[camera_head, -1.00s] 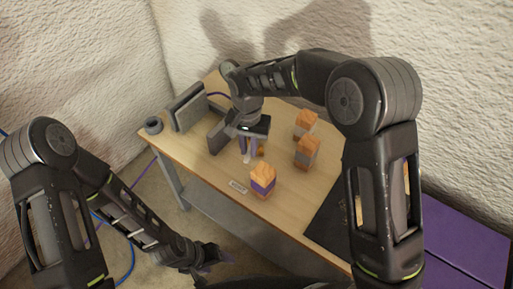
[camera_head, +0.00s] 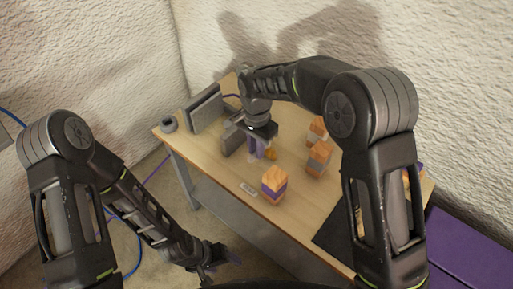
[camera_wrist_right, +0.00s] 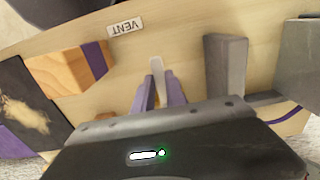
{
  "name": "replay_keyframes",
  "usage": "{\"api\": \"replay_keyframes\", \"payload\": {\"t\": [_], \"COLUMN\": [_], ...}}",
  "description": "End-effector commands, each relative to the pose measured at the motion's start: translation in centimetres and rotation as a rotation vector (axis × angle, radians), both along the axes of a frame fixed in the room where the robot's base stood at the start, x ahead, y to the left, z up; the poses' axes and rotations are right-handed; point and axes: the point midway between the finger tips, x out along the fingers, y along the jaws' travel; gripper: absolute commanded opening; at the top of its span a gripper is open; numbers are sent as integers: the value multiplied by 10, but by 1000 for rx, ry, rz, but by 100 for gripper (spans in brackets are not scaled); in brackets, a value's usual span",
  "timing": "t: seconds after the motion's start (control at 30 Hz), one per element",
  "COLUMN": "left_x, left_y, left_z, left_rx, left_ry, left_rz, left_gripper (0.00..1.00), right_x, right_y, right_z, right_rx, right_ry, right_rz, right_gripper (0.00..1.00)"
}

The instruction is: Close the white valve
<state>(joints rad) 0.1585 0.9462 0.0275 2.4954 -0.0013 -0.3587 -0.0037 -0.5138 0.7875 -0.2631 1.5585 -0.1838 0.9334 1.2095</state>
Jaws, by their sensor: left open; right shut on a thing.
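The white valve handle (camera_wrist_right: 156,68) shows in the right wrist view as a short white lever pointing up the picture, just beyond my purple fingertips. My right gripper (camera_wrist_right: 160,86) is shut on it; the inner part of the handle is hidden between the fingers. In the head view my right gripper (camera_head: 257,152) points down at the table, and the white handle cannot be made out there. My left gripper (camera_head: 222,262) is open and empty, low in front of the table, away from the valve.
A "VENT" label (camera_wrist_right: 126,27) lies on the wooden table (camera_head: 215,165). A wood-and-purple block (camera_head: 274,184) stands close to my right gripper, with more blocks (camera_head: 319,157) behind it. A grey upright plate (camera_wrist_right: 226,65) is on the gripper's other side. A dark mat (camera_head: 335,238) covers the table's right end.

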Motion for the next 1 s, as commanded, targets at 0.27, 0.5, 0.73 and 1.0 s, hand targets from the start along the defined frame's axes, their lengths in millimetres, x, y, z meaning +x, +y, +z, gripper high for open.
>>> {"api": "replay_keyframes", "payload": {"t": [0.27,0.5,0.73,1.0], "left_x": [0,0,0,0], "left_y": [0,0,0,0], "left_z": [0,0,1,4], "left_rx": [0,0,0,0], "left_ry": [0,0,0,0], "left_rz": [0,0,0,0], "left_gripper": [67,67,67,67], "right_x": [1,0,1,1], "right_y": [0,0,0,1], "right_z": [0,0,9,50], "right_rx": [2,1,1,3], "right_ry": [-2,-1,-3,-4], "right_rz": [-1,-1,0,-1], "right_gripper": [32,38,38,38]}}
